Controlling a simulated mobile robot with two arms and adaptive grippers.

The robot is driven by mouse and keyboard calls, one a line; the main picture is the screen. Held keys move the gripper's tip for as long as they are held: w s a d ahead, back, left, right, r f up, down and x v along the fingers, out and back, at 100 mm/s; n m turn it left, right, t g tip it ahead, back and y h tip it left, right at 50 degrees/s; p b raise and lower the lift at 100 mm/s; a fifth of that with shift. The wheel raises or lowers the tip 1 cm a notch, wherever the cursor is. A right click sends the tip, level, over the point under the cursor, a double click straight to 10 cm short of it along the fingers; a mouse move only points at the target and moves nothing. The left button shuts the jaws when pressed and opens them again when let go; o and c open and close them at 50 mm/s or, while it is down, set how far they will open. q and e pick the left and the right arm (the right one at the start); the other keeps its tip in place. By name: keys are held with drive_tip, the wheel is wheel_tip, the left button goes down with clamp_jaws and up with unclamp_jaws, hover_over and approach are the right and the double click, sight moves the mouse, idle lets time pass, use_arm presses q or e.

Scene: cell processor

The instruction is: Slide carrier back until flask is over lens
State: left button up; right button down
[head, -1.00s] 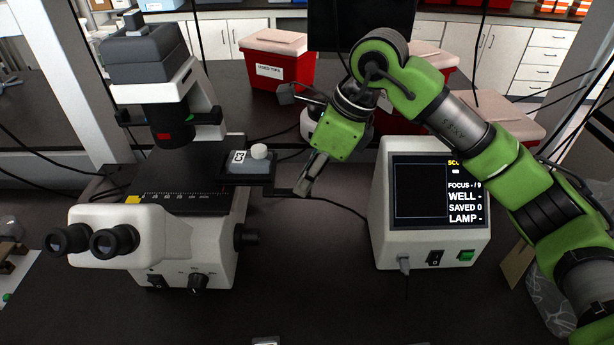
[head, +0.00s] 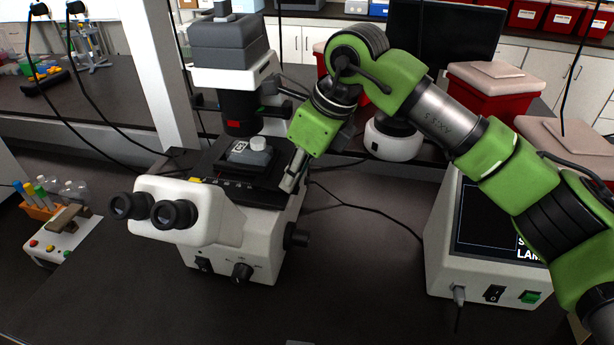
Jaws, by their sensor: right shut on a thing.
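The flask (head: 248,152), a flat grey culture flask with a white cap and a label, lies on the black carrier (head: 268,173) on the microscope stage. It is just below and slightly right of the dark condenser column (head: 238,112) in the picture. The lens under the stage is hidden, so I cannot tell whether the flask is exactly over it. My right gripper (head: 291,180) is at the right edge of the carrier and shut on it; the contact is small and partly hidden. My left gripper is not in view.
The white microscope (head: 215,225) has its eyepieces (head: 150,208) at front left. A control box with a screen (head: 490,225) stands at right, partly behind my arm. A tube rack (head: 45,205) is at far left. The bench between microscope and box is clear except for cables.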

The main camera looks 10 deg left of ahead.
drive_tip(key=shift+r, duration=0.1)
drive_tip(key=c, duration=2)
unclamp_jaws()
drive_tip(key=v, duration=1.2)
